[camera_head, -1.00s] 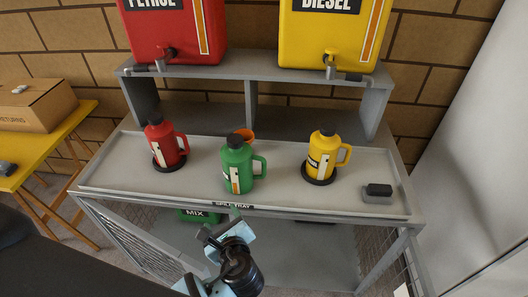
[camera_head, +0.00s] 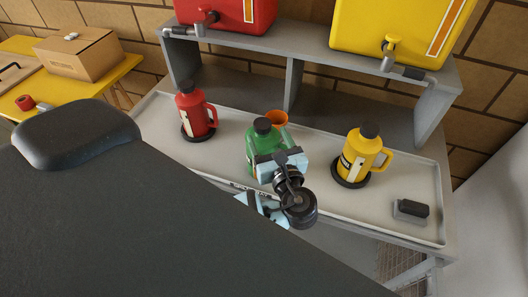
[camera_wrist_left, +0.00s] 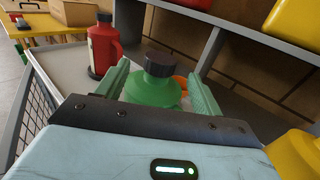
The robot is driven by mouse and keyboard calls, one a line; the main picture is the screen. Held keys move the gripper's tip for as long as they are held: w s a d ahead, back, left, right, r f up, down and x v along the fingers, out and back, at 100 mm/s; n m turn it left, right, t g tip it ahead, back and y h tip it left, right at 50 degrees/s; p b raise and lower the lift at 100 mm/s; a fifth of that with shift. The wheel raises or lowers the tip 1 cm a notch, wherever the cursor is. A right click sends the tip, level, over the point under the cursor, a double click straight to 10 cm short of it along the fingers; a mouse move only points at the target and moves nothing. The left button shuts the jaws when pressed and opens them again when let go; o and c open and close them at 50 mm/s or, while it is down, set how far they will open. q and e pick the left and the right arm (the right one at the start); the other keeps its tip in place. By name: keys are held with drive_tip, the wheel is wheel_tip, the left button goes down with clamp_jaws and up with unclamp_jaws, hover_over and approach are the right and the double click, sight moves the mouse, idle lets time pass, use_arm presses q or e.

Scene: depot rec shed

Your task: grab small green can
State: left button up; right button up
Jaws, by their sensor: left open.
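The small green can (camera_head: 263,136) has a dark cap and stands upright on the grey tray of the bench, between the red and yellow cans. My left gripper (camera_head: 277,170) is in front of it and hides its lower part in the head view. In the left wrist view, the green can (camera_wrist_left: 153,90) shows between the two green fingers of my left gripper (camera_wrist_left: 160,72), which are open on either side of it. I cannot tell whether either finger touches it. My right gripper is not in view.
A red can (camera_head: 194,112) stands left and a yellow can (camera_head: 360,157) right, each on a dark round base. An orange cup-like thing (camera_head: 277,119) is behind the green can. A shelf (camera_head: 300,68) with large red and yellow tanks rises behind. A black-topped block (camera_head: 411,209) lies at right.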

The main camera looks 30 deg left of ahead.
sight(265, 131)
use_arm(q)
drive_tip(key=shift+x, duration=2.55)
drive_tip(key=shift+c, duration=0.5)
clamp_jaws()
